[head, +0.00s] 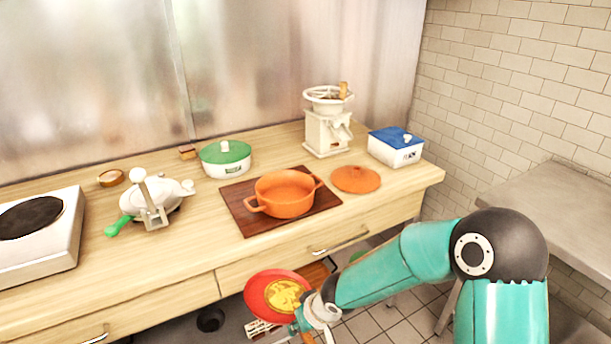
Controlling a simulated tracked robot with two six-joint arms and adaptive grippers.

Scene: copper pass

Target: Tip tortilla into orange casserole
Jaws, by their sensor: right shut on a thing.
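The orange casserole (285,194) stands open on a dark wooden board (243,217) on the counter. Its orange lid (355,179) lies on the counter to its right. My right gripper (308,316) is shut on a red plate (258,296), held in front of the counter, lower in the picture than the casserole. The yellow tortilla (285,294) lies on the red plate. The fingertips are small and partly hidden at the plate's edge. My left gripper is not in view.
A white pot with green lid (226,157), a grinder (328,125) and a blue-lidded white box (396,146) stand behind and beside the casserole. A white device with green handle (153,200) and a hotplate (38,232) are at left. A drawer handle (338,243) sticks out below the counter edge.

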